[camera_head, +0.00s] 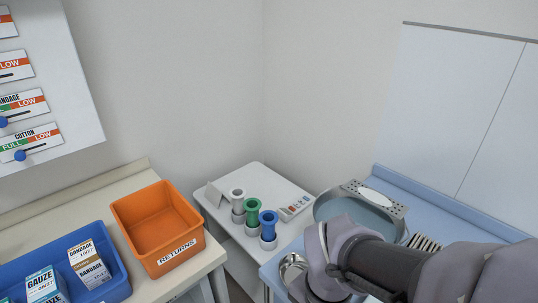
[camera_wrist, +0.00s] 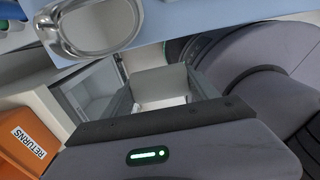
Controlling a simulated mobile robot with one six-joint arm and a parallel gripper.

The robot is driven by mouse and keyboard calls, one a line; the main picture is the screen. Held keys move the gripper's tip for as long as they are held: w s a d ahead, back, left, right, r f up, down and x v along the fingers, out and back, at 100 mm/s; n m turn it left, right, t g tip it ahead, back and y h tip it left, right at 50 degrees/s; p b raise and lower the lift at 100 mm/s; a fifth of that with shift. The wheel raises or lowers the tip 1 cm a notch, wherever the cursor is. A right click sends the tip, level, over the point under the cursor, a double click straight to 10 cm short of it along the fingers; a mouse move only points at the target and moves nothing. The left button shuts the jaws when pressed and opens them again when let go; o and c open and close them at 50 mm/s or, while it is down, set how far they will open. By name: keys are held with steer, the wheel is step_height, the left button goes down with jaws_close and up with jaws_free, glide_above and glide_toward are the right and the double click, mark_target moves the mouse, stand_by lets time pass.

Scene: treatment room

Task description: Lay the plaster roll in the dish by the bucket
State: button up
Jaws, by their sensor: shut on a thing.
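In the wrist view, my gripper (camera_wrist: 162,95) is shut on a pale, whitish thing (camera_wrist: 160,82), which looks like the plaster roll; its shape is only partly visible. In the head view, my arm hides the gripper and the roll. A shiny metal dish (camera_head: 290,268) sits at the left edge of the blue-topped table, partly covered by my wrist. It also shows at the top left of the wrist view (camera_wrist: 66,45), apart from the held thing. The grey bucket (camera_head: 330,208) stands behind it, with a perforated piece across its rim.
A white cart (camera_head: 222,225) carries white, green and blue upright holders (camera_head: 253,214) and a small keypad. An orange RETURNS bin (camera_head: 157,228) and a blue bin (camera_head: 112,285) with gauze and bandage boxes stand left. Dark slats (camera_head: 425,242) lie right of the bucket.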

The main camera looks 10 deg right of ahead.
steer(key=shift+w+d+r+p, duration=0.1)
steer(key=shift+w+r+p, duration=0.4)
steer(key=shift+p, duration=0.75)
steer(key=p, duration=0.3)
steer(key=w+p, duration=0.1)
steer(key=p, duration=0.3)
steer(key=shift+w+d+f, duration=0.1)
steer(key=shift+w+d, duration=0.15)
steer(key=w+b, duration=0.1)
steer(key=w, duration=0.2)
steer(key=w+d+f+b, duration=0.1)
steer(key=w, duration=0.3)
steer(key=w+d+f+b, duration=0.1)
steer(key=w, duration=0.2)
steer(key=shift+w+f, duration=0.1)
steer(key=shift+w, duration=0.15)
steer(key=shift+w+f, duration=0.15)
steer(key=shift+f, duration=0.15)
steer(key=shift+f+b, duration=0.95)
steer(key=shift+f, duration=0.45)
steer(key=shift+f, duration=0.2)
steer(key=o, duration=1.5)
steer(key=shift+c, duration=0.2)
